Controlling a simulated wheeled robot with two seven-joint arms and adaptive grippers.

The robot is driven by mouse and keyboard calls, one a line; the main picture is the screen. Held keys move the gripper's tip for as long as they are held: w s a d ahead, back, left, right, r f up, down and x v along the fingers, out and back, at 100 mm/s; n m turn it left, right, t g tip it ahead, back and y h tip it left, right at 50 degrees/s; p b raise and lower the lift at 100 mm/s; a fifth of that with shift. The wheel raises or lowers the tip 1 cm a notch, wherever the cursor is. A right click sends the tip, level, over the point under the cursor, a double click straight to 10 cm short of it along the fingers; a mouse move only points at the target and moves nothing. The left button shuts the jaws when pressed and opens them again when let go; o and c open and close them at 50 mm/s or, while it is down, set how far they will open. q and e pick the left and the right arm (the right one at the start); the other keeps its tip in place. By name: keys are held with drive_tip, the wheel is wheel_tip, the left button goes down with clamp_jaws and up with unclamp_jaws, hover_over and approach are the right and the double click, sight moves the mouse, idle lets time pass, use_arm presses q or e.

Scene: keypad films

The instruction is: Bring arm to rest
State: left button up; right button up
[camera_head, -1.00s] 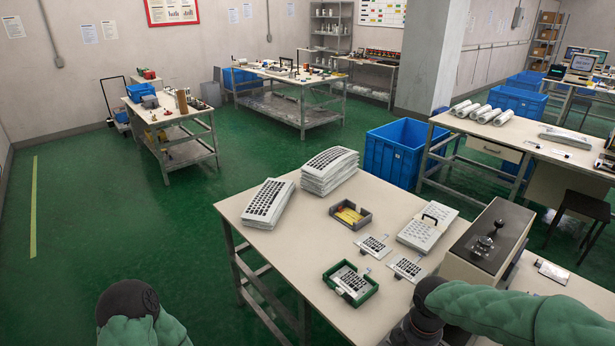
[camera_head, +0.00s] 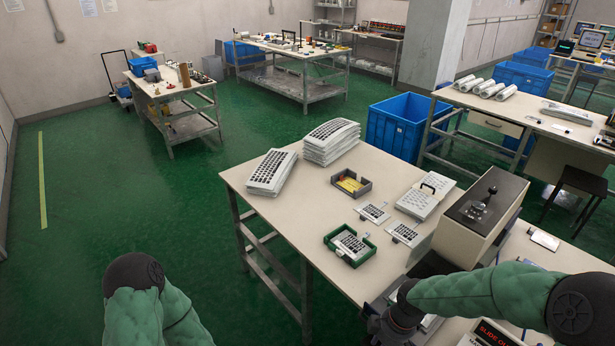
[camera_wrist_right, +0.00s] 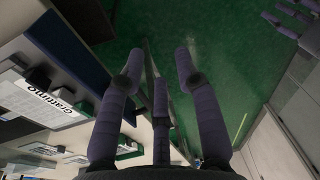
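My right arm comes in from the right in the head view, low over the front of the near table (camera_head: 292,222). My right gripper (camera_head: 388,325) is at the table's front edge, partly cut by the bottom of the frame. In the right wrist view its purple-grey fingers (camera_wrist_right: 160,68) are spread apart with nothing between them, and the green floor and a table edge lie beyond. My left arm shows at the lower left of the head view, bent, over open floor. Its gripper is out of view.
The near table holds stacked keypad sheets (camera_head: 331,143), a green tray (camera_head: 332,240) with a keypad film, a grey tray (camera_head: 364,190) and a beige machine (camera_head: 465,240) close to my right arm. A blue crate (camera_head: 388,135) stands behind. Floor at left is clear.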

drive_tip(key=s+a+f+m+y, duration=0.1)
drive_tip(key=s+a+f+m, duration=0.3)
drive_tip(key=f, duration=0.5)
drive_tip(key=s+a+f+m+y, duration=0.1)
drive_tip(key=s+a+f+m, duration=0.4)
drive_tip(key=s+f+m, duration=0.2)
wheel_tip(320, 180, down, 3)
drive_tip(key=shift+f+m, duration=0.1)
drive_tip(key=shift+m, duration=1)
